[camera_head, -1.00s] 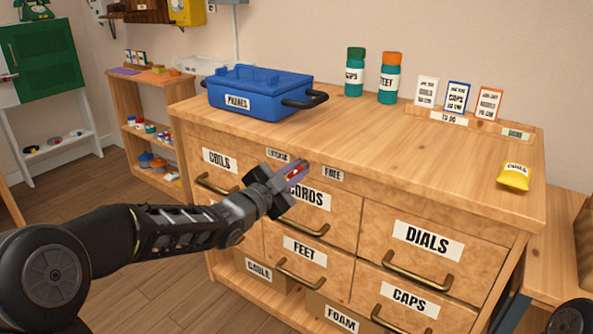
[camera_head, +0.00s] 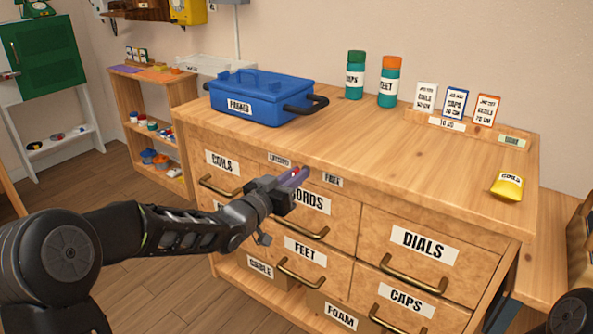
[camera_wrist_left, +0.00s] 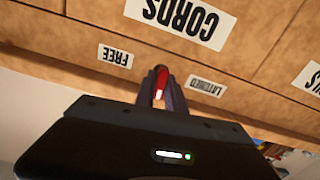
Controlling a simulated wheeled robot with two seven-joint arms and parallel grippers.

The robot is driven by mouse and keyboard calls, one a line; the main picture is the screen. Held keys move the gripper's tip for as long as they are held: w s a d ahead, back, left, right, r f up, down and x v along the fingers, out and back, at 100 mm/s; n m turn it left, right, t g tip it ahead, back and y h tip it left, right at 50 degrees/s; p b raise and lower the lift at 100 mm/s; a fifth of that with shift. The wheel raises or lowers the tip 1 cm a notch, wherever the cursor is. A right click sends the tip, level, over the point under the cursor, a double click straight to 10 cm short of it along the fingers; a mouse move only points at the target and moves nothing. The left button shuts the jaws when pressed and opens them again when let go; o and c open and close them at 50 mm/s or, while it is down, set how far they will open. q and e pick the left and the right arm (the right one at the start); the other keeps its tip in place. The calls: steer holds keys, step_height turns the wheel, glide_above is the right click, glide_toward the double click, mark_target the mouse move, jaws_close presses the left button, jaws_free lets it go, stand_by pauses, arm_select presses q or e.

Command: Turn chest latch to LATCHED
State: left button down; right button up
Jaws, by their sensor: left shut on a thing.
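The chest latch's red handle (camera_head: 295,170) is on the wooden chest's front rail, between the LATCHED label (camera_head: 279,160) on the left and the FREE label (camera_head: 332,180) on the right. My left gripper (camera_head: 292,178) is shut on the handle. In the left wrist view, which is upside down, the red handle (camera_wrist_left: 161,82) shows between the fingertips, with FREE (camera_wrist_left: 115,55) to the left and LATCHED (camera_wrist_left: 206,87) to the right. The fingers hide most of the latch, so I cannot tell which label it points to. My right gripper is not in view.
Drawers with brass handles, such as the CORDS drawer (camera_head: 325,218) and DIALS drawer (camera_head: 420,255), lie below the rail. A blue box (camera_head: 262,97), two bottles, cards and a yellow packet (camera_head: 507,186) stand on the chest top. The top's middle is clear.

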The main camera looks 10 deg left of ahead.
arm_select(q)
steer(key=n+p, duration=0.2)
steer(key=n, duration=0.1)
steer(key=shift+a+n, duration=0.1)
steer(key=shift+n, duration=0.3)
steer(key=shift+f+n+p, duration=0.1)
steer(key=shift+n+p, duration=0.85)
steer(key=shift+n, duration=1.05)
steer(key=c, duration=1.8)
jaws_free()
steer(key=shift+a, duration=0.1)
steer(key=shift+o, duration=0.2)
steer(key=p+v, duration=0.1)
steer(key=v, duration=0.6)
steer(key=shift+s, duration=0.35)
